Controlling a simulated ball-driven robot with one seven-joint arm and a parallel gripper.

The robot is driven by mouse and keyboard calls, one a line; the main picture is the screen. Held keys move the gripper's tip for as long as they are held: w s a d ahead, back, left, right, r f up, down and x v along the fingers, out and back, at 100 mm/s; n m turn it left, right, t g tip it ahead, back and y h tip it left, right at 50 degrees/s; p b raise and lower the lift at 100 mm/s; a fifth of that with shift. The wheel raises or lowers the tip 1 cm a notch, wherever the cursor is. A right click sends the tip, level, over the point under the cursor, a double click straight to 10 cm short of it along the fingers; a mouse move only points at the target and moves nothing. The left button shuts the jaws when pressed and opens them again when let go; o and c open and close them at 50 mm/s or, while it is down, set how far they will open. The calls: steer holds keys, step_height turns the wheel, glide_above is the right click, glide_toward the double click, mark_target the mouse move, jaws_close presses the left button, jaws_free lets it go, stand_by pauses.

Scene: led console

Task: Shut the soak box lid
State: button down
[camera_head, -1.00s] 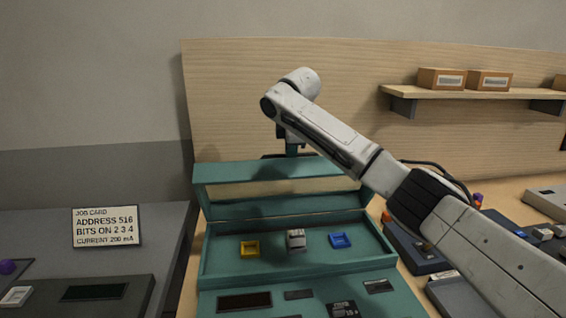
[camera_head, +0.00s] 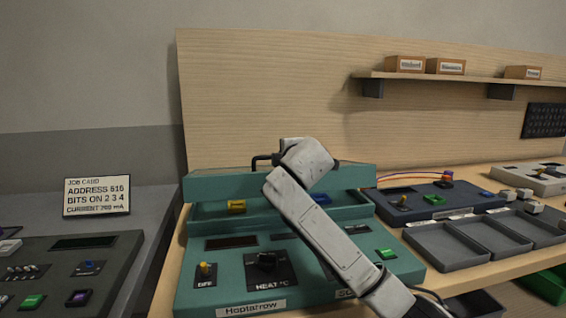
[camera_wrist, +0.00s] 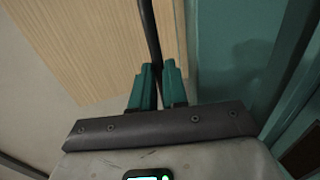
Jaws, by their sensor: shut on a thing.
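The teal soak box (camera_head: 205,230) sits on the bench with its lid (camera_head: 225,186) partly lowered over the tray and a gap below its front edge. A dark bar handle (camera_head: 262,161) stands up from the lid, and it also shows in the wrist view (camera_wrist: 151,40). My gripper (camera_wrist: 157,72) is shut on this handle, one teal finger on each side. In the head view my wrist hides the fingers and the middle of the lid. A yellow block (camera_head: 237,206) and a blue block (camera_head: 321,198) show in the gap.
A job card (camera_head: 97,197) stands on the grey bench at left, behind another console (camera_head: 60,270). Right of the box are a dark blue console (camera_head: 440,204) and grey trays (camera_head: 445,247). A wooden back panel (camera_head: 240,90) rises behind.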

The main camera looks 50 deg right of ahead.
steer(key=f, duration=0.1)
steer(key=s+f+b, duration=0.1)
steer(key=a+f+t+b, duration=0.1)
steer(key=shift+s+a+f+h, duration=0.1)
steer(key=shift+s+f+h, duration=0.05)
steer(key=shift+s+h, duration=0.2)
steer(key=shift+s+a+f+b, duration=0.2)
steer(key=shift+s+f+b, duration=0.1)
steer(key=shift+f+b, duration=0.4)
steer(key=shift+f, duration=0.55)
steer(key=c, duration=1.4)
jaws_free()
steer(key=shift+a, duration=0.1)
steer(key=shift+s, duration=0.1)
steer(key=v, duration=1)
steer(key=shift+s+a+p, duration=0.2)
steer(key=shift+s+p, duration=0.1)
steer(key=shift+s, duration=0.05)
steer(key=shift+r, duration=0.25)
